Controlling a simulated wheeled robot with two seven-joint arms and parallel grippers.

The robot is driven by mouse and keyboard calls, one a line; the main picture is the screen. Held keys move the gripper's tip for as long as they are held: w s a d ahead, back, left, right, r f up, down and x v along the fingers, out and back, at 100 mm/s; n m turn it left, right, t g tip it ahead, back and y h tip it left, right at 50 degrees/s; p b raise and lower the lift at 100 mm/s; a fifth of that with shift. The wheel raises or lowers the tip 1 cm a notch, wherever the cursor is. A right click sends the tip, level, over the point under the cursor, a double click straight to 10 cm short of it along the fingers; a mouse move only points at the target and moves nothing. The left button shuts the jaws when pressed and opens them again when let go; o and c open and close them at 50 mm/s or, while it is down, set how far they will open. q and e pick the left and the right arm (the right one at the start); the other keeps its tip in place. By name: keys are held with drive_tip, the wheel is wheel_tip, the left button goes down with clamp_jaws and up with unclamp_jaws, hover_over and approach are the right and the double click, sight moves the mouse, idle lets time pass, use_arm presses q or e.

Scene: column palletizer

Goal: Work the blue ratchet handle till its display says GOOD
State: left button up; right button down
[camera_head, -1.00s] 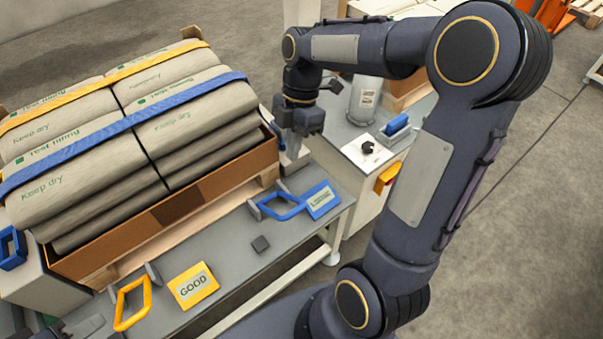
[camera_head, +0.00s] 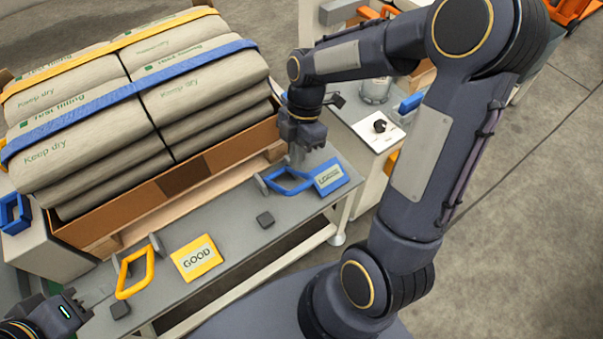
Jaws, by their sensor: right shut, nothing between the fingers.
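The blue ratchet handle (camera_head: 288,186) lies on the grey bench at the right end of the blue strap's side. Its blue display (camera_head: 330,177) is just right of it; its lettering is too small to read surely. My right gripper (camera_head: 298,156) points down just behind and above the handle, shut and empty; whether it touches the handle I cannot tell. My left gripper (camera_head: 84,305) is at the lower left, in front of the yellow handle, only partly in view; its fingers are unclear.
A yellow ratchet handle (camera_head: 135,271) and a yellow display (camera_head: 196,257) reading GOOD are on the bench (camera_head: 232,240). Strapped sacks (camera_head: 120,100) stand in a brown tray (camera_head: 180,182) behind. A white panel with a black knob (camera_head: 379,127) is at right.

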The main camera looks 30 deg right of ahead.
use_arm(q)
drive_tip(key=shift+f+b, duration=0.35)
drive_tip(key=shift+f, duration=0.2)
use_arm(e)
drive_tip(key=shift+s+f, duration=0.5)
drive_tip(key=shift+f, duration=0.4)
drive_tip(key=shift+s+f, duration=0.45)
drive_tip(key=shift+f, duration=0.45)
